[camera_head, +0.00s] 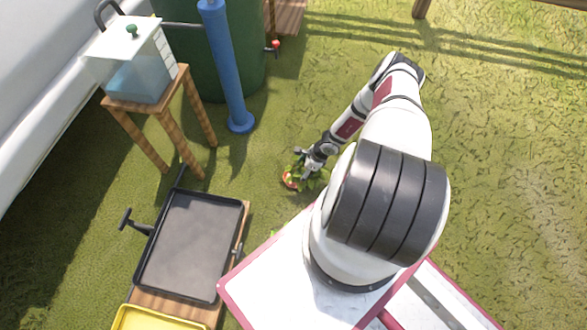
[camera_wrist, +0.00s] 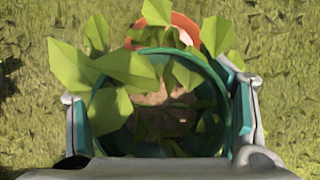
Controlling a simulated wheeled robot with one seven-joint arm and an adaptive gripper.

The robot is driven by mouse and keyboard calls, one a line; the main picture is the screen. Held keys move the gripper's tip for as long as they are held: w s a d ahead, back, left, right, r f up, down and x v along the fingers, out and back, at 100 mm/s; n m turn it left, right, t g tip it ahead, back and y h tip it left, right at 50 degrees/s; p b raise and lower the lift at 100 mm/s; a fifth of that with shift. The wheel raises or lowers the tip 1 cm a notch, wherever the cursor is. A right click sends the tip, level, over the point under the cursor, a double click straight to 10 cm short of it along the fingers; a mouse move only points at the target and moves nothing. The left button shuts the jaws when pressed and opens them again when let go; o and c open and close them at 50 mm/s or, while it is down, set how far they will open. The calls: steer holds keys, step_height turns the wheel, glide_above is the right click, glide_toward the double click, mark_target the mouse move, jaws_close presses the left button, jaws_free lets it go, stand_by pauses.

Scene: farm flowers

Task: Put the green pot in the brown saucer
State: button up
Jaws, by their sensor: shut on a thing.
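The green pot (camera_wrist: 215,72), with a teal rim and a leafy plant, sits between the two fingers of my gripper (camera_wrist: 160,92) in the wrist view. My gripper is shut on it, one finger on each side. The brown saucer (camera_wrist: 135,42) shows as an orange-brown curved rim just beyond the pot, partly hidden by leaves. In the head view my gripper (camera_head: 314,158) is low over the grass, and leaves hide most of the pot there. The saucer (camera_head: 289,180) shows as a small reddish patch beside the leaves. I cannot tell whether pot and saucer touch.
A wooden stool (camera_head: 185,112) with a clear water container (camera_head: 135,70) stands at upper left. A blue post (camera_head: 226,70) and a dark green barrel (camera_head: 185,45) are behind. A black tray (camera_head: 192,245) lies at lower left. Grass to the right is open.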

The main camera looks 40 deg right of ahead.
steer(key=shift+w+d+f+b, duration=0.1)
steer(key=shift+w+f+b, duration=0.1)
steer(key=shift+w+b, duration=1.15)
steer(key=shift+w+d+f+b, duration=0.15)
steer(key=shift+w+b, duration=0.65)
steer(key=shift+w, duration=0.9)
steer(key=shift+s+a+f+b, duration=0.1)
steer(key=shift+f+b, duration=1)
steer(key=shift+f, duration=0.55)
steer(key=shift+f, duration=0.2)
steer(key=o, duration=1.5)
steer(key=shift+o, duration=0.2)
steer(key=shift+r, duration=0.15)
